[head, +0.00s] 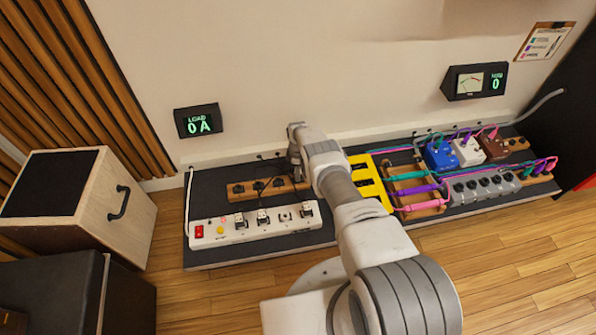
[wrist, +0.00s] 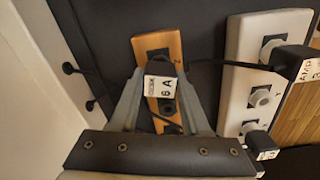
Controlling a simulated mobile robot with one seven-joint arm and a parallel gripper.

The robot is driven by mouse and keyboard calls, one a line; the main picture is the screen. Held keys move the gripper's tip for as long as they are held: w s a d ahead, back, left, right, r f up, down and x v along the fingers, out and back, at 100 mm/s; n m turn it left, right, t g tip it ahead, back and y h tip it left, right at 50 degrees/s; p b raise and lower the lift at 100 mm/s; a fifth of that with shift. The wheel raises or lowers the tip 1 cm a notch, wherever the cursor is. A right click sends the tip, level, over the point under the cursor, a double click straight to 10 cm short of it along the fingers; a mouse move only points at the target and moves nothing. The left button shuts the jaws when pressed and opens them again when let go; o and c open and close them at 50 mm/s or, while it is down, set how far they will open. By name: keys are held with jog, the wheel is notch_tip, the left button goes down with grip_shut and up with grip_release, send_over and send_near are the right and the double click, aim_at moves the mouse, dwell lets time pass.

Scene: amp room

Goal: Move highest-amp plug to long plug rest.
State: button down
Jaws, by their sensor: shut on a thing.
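In the wrist view my gripper (wrist: 160,80) is shut on a black plug (wrist: 166,108) with a white label that seems to read 6 A, though its digit is not certain. The plug is over the wooden plug rest (wrist: 145,45); I cannot tell whether it is seated or held just above. In the head view my gripper (head: 297,178) is at the right end of the long wooden rest (head: 250,198), which has several dark slots. The held plug is hidden there by my arm. The white power strip (head: 220,238) in front carries other plugs.
A load display (head: 198,122) reads 0 A. A yellow block (head: 368,180), a cable rack (head: 420,208), pedals (head: 440,155) and a grey strip (head: 485,187) lie to the right. In the wrist view, labelled plugs (wrist: 300,66) and cords are close on the right.

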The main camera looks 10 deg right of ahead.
jog(key=shift+c, duration=1.5)
grip_release()
jog(key=shift+r, duration=0.1)
notch_tip(320, 180, up, 17)
jog(key=p, duration=0.9)
jog(key=shift+r+p, duration=0.15)
jog(key=shift+p, duration=0.15)
